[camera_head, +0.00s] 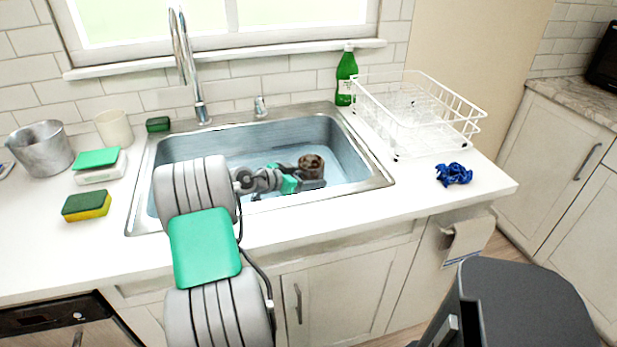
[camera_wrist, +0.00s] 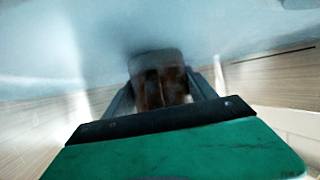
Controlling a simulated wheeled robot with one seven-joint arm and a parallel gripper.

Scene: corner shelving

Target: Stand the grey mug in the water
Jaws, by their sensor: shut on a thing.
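My gripper (camera_head: 315,180) reaches down into the sink (camera_head: 383,178). It is shut on a mug (camera_head: 311,160), which looks grey-brown with a dark, dirty-looking inside. In the wrist view, the mug (camera_wrist: 158,80) sits between the two fingers (camera_wrist: 160,98) and looks brown and blurred. The water (camera_head: 240,161) shows as a pale blue surface in the basin. The mug is inside the basin outline; I cannot tell whether it touches the bottom or how upright it stands.
A tall faucet (camera_head: 186,70) rises behind the sink. A white dish rack (camera_head: 420,110) and green bottle (camera_head: 346,78) stand to the right, with a blue crumpled cloth (camera_head: 454,174) in front. A metal pot (camera_head: 42,148), pale cup (camera_head: 115,128) and sponge (camera_head: 87,206) are left.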

